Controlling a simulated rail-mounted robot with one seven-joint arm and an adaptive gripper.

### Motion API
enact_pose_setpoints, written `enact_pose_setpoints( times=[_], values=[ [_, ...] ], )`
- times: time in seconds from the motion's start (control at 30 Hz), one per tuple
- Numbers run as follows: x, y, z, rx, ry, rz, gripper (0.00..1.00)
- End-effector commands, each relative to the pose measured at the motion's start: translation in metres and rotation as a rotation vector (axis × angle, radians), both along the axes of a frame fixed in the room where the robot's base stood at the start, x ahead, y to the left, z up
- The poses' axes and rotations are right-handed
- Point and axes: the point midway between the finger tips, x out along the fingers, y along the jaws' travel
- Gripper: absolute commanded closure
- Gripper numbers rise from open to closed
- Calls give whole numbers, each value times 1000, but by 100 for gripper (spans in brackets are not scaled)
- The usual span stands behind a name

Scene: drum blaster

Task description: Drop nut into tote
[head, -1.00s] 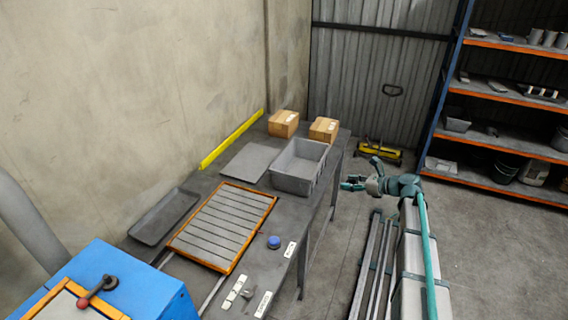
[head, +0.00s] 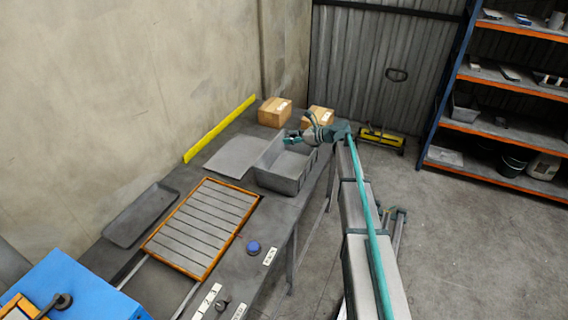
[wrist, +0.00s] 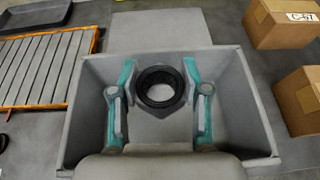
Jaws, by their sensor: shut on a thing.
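A grey tote (head: 280,178) stands on the workbench, and it fills much of the wrist view (wrist: 88,78). My gripper (head: 291,138) is over the tote. In the wrist view my gripper (wrist: 160,90) has its teal fingers shut on a nut (wrist: 153,108), a grey hex piece with a dark round hole, held between the fingertips. The nut appears above the tote's opening, inside its rim in the picture. How high it is above the tote floor I cannot tell. The nut is too small to make out in the head view.
Two cardboard boxes (head: 274,112) (head: 317,119) stand behind the tote. A flat grey plate (head: 232,156), a slatted orange-framed rack (head: 203,226) and a shallow grey tray (head: 140,215) lie to its left. A blue button (head: 254,247) is near the bench's front edge.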

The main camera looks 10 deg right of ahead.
Motion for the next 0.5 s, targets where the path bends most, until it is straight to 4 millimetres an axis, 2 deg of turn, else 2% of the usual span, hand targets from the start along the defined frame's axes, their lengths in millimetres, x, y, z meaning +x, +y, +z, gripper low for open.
enact_pose_setpoints(
  times=[0.17,0.5],
  values=[
    [1,-1,-12,3,2,-7,98],
    [0,0,-48,3,2,-7,98]
  ],
)
